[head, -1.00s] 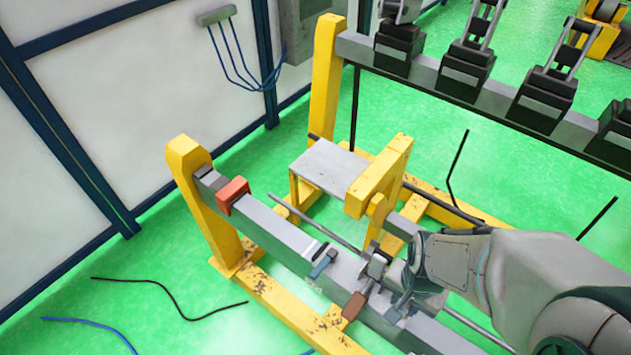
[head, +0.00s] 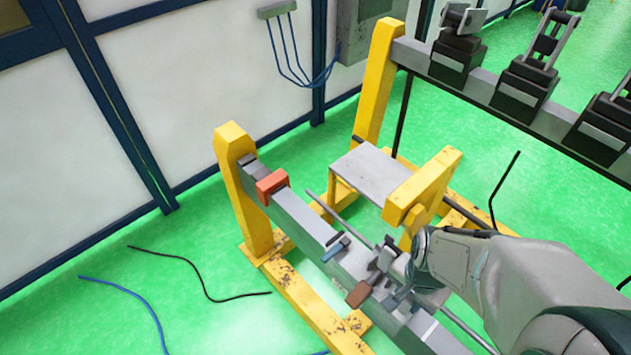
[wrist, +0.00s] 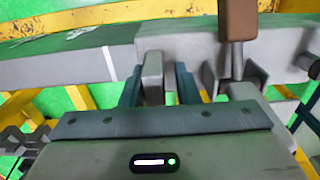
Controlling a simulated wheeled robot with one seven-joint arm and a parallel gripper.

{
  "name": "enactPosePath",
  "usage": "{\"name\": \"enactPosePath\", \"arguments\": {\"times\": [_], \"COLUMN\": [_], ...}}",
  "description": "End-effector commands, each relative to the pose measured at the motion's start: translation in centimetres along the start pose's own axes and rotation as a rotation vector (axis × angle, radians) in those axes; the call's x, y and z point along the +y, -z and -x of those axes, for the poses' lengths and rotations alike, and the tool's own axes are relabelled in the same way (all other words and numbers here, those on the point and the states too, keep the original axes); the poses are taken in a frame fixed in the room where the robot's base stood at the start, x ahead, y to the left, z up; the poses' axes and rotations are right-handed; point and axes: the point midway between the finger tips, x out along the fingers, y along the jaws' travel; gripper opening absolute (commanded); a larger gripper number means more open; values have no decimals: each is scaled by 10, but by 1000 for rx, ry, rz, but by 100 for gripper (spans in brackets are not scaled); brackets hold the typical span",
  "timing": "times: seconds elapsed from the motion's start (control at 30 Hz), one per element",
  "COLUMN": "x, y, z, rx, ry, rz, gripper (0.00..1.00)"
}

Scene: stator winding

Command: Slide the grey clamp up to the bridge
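The grey clamp (head: 384,256) with a brown handle block (head: 358,295) sits on the long grey beam (head: 305,218). In the wrist view the brown handle (wrist: 238,18) stands upright, just right of my fingers. My gripper (head: 402,292) is low at the beam beside the clamp, partly hidden by my wrist. In the wrist view my gripper's dark fingers (wrist: 163,85) straddle a narrow gap with a grey upright plate by the left finger; I cannot tell whether they grip it. Nothing is clearly identifiable as the bridge; an orange-red block (head: 271,186) straddles the beam farther along.
A small blue-handled piece (head: 335,248) sits on the beam between the clamp and the orange-red block. A yellow frame (head: 425,185) and a grey panel (head: 378,172) stand just behind the beam. Loose cables (head: 207,290) lie on the green floor at left.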

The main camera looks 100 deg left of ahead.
Motion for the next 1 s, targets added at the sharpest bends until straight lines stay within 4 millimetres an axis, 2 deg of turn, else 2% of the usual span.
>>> {"name": "enactPosePath", "arguments": {"times": [0.2,1.0], "x": [-25,-102], "y": [0,0], "z": [0,0], "rx": [3,2], "ry": [4,4], "rz": [3,3], "gripper": [25,25]}}
